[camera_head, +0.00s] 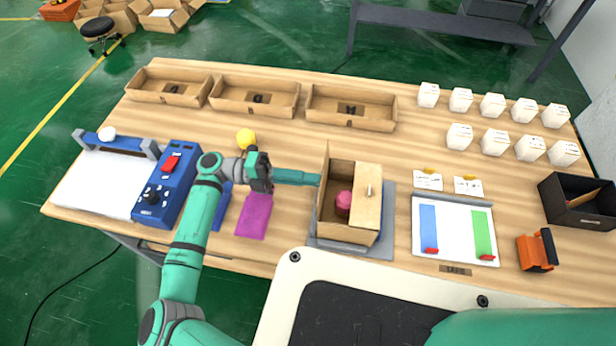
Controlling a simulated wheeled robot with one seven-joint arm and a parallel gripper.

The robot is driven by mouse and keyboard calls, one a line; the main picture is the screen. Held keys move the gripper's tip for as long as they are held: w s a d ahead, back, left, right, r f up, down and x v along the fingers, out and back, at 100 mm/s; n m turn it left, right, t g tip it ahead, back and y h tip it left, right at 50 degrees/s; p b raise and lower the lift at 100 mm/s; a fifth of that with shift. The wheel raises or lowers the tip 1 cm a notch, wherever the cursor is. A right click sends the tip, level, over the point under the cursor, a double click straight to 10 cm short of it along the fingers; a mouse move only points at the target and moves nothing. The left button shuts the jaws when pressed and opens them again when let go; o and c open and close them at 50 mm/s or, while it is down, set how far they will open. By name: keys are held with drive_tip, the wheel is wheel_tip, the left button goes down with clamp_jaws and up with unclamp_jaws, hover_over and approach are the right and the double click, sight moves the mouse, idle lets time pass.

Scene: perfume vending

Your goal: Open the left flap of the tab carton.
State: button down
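The tab carton (348,234) is an open-topped brown box standing on a grey pad (384,228) at the front middle of the table. Its left flap (324,190) stands up about vertically along the left side. The right flap (367,196) lies over the right part of the opening and carries a small white tab. A pink round item (343,203) shows inside. My gripper (316,179) reaches in from the left, its teal end at or very near the outer face of the left flap. Contact and finger spacing cannot be made out.
Three brown trays (257,110) line the back. Several white boxes (492,106) stand at back right. A blue device (165,185), yellow ball (246,138) and magenta sheet (253,215) lie left. A board with blue and green strips (455,230) and a black bin (580,215) are right.

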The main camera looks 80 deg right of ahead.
drive_tip(key=shift+f, duration=0.1)
drive_tip(key=c, duration=2)
unclamp_jaws()
drive_tip(key=w, duration=1)
drive_tip(key=shift+w+a+f, duration=0.35)
drive_tip(key=shift+a+f, duration=0.05)
